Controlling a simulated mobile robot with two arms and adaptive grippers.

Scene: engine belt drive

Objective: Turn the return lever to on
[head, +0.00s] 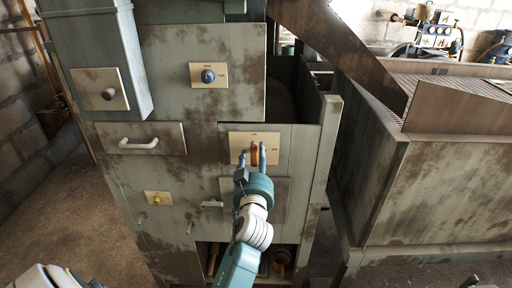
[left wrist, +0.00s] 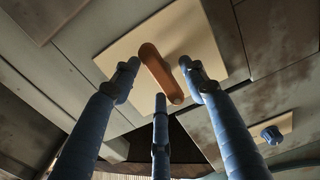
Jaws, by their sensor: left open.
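The return lever (head: 254,153) is an orange-brown bar on a cream plate (head: 235,139) on the front of the grey-green cabinet. In the left wrist view the lever (left wrist: 158,68) lies slanted across its plate (left wrist: 201,32). My left gripper (head: 252,155) is open at the lever, with one finger on each side of it. In the left wrist view the third finger of my left gripper (left wrist: 159,77) is near the lever's lower end. I cannot tell whether any finger touches the lever. The plate's lettering is too small to read. My right gripper is not in view.
A blue knob (head: 208,76) is above the lever, and a dark knob (head: 109,94) is at upper left. A white handle (head: 138,144) and a yellow knob (head: 157,199) are at left. A rusty metal bin (head: 440,190) stands at right. Bare floor shows at left.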

